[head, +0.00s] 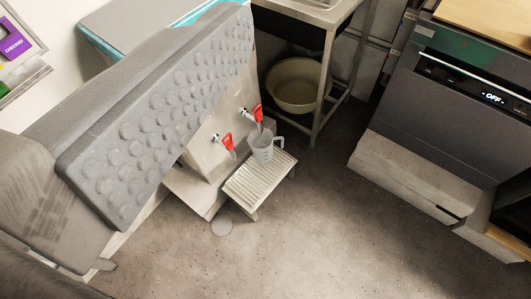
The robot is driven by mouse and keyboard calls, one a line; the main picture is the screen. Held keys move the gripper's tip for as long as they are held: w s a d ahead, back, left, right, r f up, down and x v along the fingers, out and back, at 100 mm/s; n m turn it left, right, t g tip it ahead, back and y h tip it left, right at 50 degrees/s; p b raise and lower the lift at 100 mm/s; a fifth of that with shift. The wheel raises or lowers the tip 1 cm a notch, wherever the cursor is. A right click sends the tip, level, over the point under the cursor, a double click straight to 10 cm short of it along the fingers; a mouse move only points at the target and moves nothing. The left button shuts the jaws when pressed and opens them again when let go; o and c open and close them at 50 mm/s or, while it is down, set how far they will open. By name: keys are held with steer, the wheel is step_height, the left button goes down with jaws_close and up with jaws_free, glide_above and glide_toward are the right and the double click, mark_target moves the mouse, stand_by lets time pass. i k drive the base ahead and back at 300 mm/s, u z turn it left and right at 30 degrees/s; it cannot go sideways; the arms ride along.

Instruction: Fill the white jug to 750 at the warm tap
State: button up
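A whitish, see-through jug (262,148) stands upright at the back of a slatted stand (258,187), below the upper tap. Its handle points right. Its markings and any water in it are too small to read. Two taps with red levers come out of a pale panel: the upper tap (257,113) and the lower tap (227,141). I cannot tell which is warm. A big grey part with a bumpy pad, seemingly one finger of my gripper (165,112), fills the left side, close to the camera. It looks apart from the jug. The other finger is not clearly seen.
A beige basin (297,85) sits under a metal-framed sink table right of the taps. A dark oven (465,100) with an "OFF" display stands at the right above a grey base.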

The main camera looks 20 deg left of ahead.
mark_target(258, 115)
steer(key=k, duration=0.65)
steer(key=u, duration=0.2)
steer(key=i, duration=1.5)
steer(key=z, duration=0.7)
